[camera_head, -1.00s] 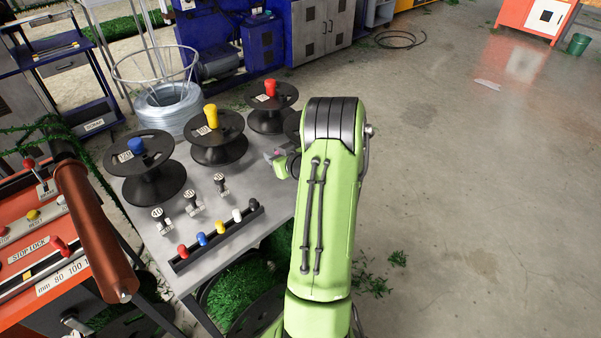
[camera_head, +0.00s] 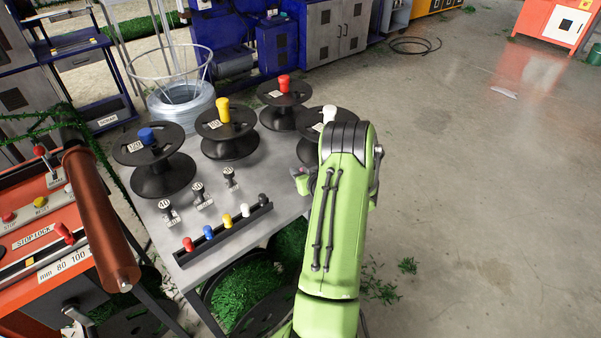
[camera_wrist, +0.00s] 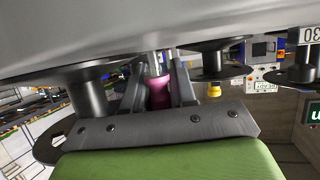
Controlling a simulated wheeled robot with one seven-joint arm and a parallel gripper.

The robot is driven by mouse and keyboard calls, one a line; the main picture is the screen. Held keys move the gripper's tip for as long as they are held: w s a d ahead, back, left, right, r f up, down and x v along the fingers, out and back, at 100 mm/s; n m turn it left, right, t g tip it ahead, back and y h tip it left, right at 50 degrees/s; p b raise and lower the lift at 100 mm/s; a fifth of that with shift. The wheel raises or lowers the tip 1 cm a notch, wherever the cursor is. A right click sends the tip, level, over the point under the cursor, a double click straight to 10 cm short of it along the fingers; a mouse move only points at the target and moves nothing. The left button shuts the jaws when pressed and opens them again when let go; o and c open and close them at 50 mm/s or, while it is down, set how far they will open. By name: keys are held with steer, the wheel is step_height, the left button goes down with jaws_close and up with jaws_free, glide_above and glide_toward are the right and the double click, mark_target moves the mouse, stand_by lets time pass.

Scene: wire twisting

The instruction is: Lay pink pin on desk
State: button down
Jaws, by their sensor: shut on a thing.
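The pink pin (camera_wrist: 159,92) is between the two dark fingers of my gripper (camera_wrist: 160,82) in the wrist view, and they are shut on it. Its upper part in that picture is light and metallic. In the head view my gripper (camera_head: 302,180) is low at the right side of the grey desk (camera_head: 262,180), mostly hidden behind my green arm. The grey desk surface (camera_wrist: 120,35) fills the top of the tilted wrist view, close to the pin. I cannot tell whether the pin touches it.
Black spools stand on the desk with a blue (camera_head: 146,135), yellow (camera_head: 223,110), red (camera_head: 284,83) and white pin (camera_head: 328,114). A black rack (camera_head: 225,238) with several coloured pins lies along the front. Three small labelled stands (camera_head: 202,195) are behind it. Bare desk lies between stands and gripper.

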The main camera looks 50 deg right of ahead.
steer(key=shift+f, duration=0.2)
steer(key=c, duration=0.9)
jaws_free()
steer(key=shift+r, duration=0.15)
